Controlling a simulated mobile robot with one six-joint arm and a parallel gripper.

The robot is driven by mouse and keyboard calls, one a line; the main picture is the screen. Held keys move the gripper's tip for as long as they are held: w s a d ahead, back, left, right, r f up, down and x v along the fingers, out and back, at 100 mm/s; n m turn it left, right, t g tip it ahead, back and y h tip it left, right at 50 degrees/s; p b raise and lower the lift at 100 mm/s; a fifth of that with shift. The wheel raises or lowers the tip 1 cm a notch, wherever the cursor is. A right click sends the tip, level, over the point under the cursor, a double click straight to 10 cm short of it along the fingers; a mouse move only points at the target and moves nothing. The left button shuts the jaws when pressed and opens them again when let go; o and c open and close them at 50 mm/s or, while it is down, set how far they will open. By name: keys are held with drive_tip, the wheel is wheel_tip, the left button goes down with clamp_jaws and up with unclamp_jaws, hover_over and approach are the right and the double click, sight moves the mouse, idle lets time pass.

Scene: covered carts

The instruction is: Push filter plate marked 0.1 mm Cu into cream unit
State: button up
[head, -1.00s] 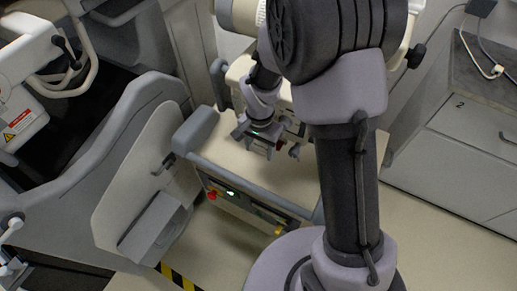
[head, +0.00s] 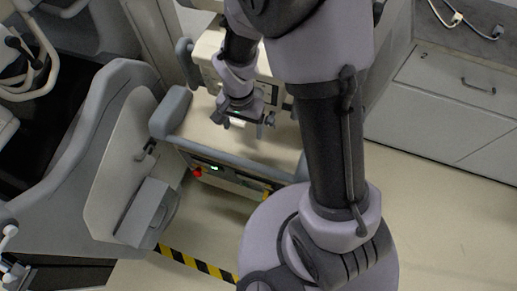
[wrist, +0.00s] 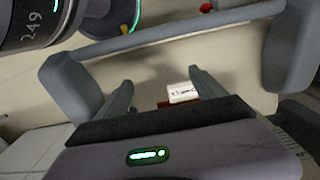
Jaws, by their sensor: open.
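My gripper (wrist: 165,90) is open in the wrist view, its two dark fingers apart over the cream top of a cart. A white label (wrist: 183,93) with small dark writing, too small to read, shows between the fingers, close to the right one. A reddish-brown edge (wrist: 164,104) lies beside it, partly hidden by my gripper; this looks like the filter plate. In the head view my gripper (head: 240,121) hangs low over the cart top, in front of a cream unit (head: 209,66). The unit is partly hidden by my arm, and its slot cannot be made out.
The cart (head: 190,130) has a grey rail and corner bumpers, with a green light and red button on its front. A large grey covered machine (head: 95,150) stands at left. Grey drawers (head: 455,95) stand at right. Floor (head: 420,215) is free in front of them.

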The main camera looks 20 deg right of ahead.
drive_tip(key=s+b, duration=0.1)
drive_tip(key=s, duration=0.2)
drive_tip(key=s+b, duration=0.1)
drive_tip(key=s, duration=0.1)
drive_tip(key=s+d, duration=0.1)
drive_tip(key=s, duration=0.2)
drive_tip(key=shift+s+d+f+b, duration=0.1)
drive_tip(key=shift+s+f+b, duration=0.05)
drive_tip(key=shift+s+b, duration=0.25)
drive_tip(key=s+r+b, duration=0.1)
drive_tip(key=s+b, duration=0.1)
drive_tip(key=b, duration=0.2)
drive_tip(key=shift+s+d+r, duration=0.1)
drive_tip(key=shift+d+r, duration=0.05)
